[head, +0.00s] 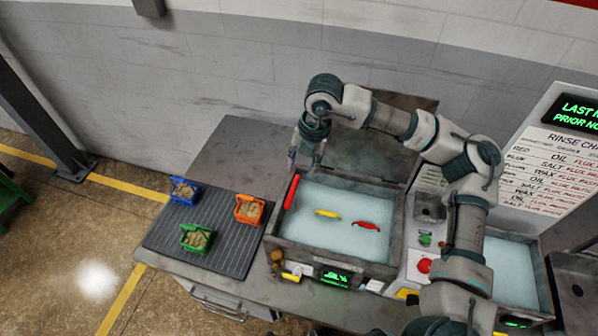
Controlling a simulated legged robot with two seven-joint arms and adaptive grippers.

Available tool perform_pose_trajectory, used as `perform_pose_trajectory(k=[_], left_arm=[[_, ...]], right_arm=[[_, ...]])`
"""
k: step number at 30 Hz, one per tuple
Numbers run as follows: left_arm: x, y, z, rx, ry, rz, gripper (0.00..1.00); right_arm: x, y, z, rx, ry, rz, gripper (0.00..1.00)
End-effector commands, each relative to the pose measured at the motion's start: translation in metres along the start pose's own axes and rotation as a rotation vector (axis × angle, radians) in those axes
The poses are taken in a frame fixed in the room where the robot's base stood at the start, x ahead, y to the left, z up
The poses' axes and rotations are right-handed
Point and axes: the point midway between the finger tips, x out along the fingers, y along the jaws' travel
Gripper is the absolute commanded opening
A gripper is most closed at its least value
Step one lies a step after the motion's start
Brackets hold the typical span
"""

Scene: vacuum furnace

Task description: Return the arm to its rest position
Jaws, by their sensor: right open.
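My right arm (391,118) reaches from the lower right up over the tanks and bends down at the far left end. My right gripper (301,160) hangs from it, open and pointing down, near the back left corner of the left tank (284,224). Nothing shows between its fingers, which are small and partly blurred. A red bar (291,192) lies at the tank's left rim, just below the gripper in the picture. My left gripper is out of view.
Blue (184,191), orange (249,209) and green (196,238) baskets stand on a ribbed mat (222,254). Yellow (327,213) and red (366,225) pieces show in the left tank's pale liquid. A second tank (513,270) and a sign board (550,160) are at right.

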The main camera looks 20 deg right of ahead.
Motion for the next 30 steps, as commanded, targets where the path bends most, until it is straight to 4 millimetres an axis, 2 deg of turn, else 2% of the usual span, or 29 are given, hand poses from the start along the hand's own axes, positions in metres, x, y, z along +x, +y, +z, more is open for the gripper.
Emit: perform_pose_trajectory(k=[4, 19, 30], left_arm=[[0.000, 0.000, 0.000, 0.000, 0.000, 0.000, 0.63], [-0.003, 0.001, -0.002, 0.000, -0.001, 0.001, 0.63], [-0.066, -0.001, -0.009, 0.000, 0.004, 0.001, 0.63]], right_arm=[[-0.006, 0.000, 0.000, 0.000, 0.000, -0.002, 0.43], [-0.009, 0.001, 0.000, 0.000, 0.000, -0.001, 0.43], [-0.073, 0.013, -0.001, -0.001, -0.004, 0.002, 0.43]])
